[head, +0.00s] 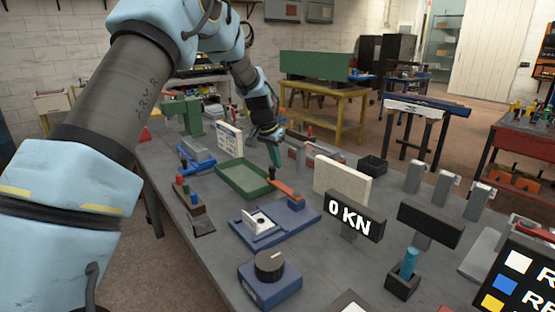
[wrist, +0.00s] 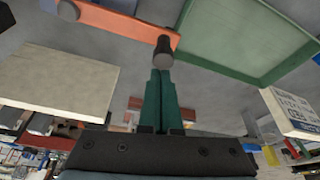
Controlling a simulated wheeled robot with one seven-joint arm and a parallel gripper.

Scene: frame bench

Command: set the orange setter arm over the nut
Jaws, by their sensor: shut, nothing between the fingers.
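The orange setter arm (head: 286,190) lies between the green tray and the blue base plate (head: 298,221). In the wrist view the orange setter arm (wrist: 115,24) has a grey round pivot at one end and a dark upright knob (wrist: 163,50) at the other. My gripper (head: 276,164) points down at the knob end, its green fingers shut and empty. In the wrist view the fingertips (wrist: 160,76) are right by the knob; I cannot tell whether they touch it. A pale square block (head: 258,222) with a dark centre stands on the blue base. I cannot clearly make out the nut.
A green tray (head: 243,180) lies left of the setter arm. A cream panel (head: 342,182) and a "0 KN" display (head: 354,217) stand to the right. A blue box with a black dial (head: 270,267) is in front.

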